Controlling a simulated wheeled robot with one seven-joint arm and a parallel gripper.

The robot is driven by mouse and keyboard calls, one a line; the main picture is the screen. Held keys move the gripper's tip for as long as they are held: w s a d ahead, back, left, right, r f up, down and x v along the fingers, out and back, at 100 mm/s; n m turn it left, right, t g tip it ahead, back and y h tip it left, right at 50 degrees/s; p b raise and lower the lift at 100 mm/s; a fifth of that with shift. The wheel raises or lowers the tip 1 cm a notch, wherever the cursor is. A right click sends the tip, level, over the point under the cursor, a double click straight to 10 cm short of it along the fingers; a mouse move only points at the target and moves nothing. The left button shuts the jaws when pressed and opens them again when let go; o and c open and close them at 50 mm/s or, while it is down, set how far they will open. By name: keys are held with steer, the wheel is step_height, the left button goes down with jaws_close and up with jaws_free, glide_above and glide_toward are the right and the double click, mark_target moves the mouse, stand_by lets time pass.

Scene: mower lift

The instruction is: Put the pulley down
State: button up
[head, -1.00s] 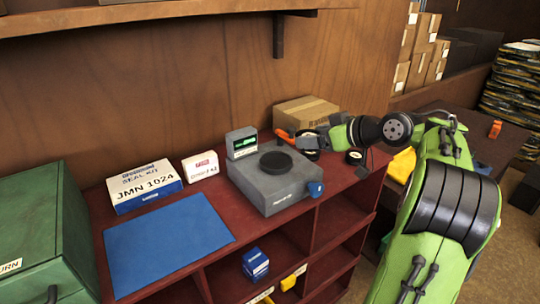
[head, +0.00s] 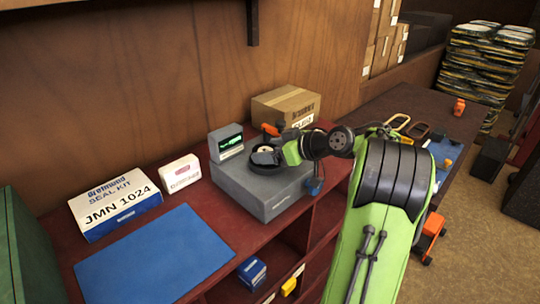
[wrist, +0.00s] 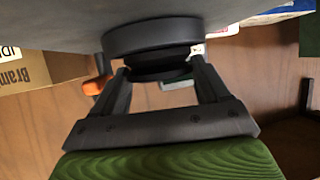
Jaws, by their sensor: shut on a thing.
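My gripper (head: 272,155) is at the grey bench scale (head: 262,197), directly over its round black plate (head: 258,169). It is shut on the black pulley (wrist: 160,72), which shows between the two fingers in the wrist view. In the head view the pulley (head: 262,147) shows a pale centre and is partly hidden by the gripper. The wrist view is upside down, with the black plate (wrist: 150,37) against the pulley's underside. The two are very close; I cannot tell whether they touch.
The scale's display (head: 226,142) stands behind left, a cardboard box (head: 285,105) behind right, with an orange object (head: 270,130) before it. A blue mat (head: 150,260), seal kit box (head: 115,203) and small white box (head: 180,173) are left on the red bench. The mat is clear.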

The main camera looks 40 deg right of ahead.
steer(key=shift+f, duration=0.25)
steer(key=shift+s+r, duration=0.1)
steer(key=shift+s, duration=0.1)
steer(key=o, duration=1.3)
steer(key=shift+c, duration=0.2)
steer(key=shift+s+d+r, duration=0.15)
steer(key=shift+d, duration=0.05)
steer(key=p+v, duration=0.1)
steer(key=v, duration=1.1)
steer(key=w+a+f+g+h, duration=0.15)
steer(key=a+g, duration=0.25)
steer(key=a, duration=1.5)
steer(key=s+a+f+m+g+h, duration=0.1)
steer(key=s+a+f+m, duration=0.1)
steer(key=s, duration=0.6)
steer(key=s+a+f+m+g+h, duration=0.1)
steer(key=s+a+f, duration=0.3)
steer(key=s, duration=0.5)
steer(key=shift+s+a+m+g+h, duration=0.2)
steer(key=shift+a+m+g+h, duration=0.15)
steer(key=shift+a, duration=0.35)
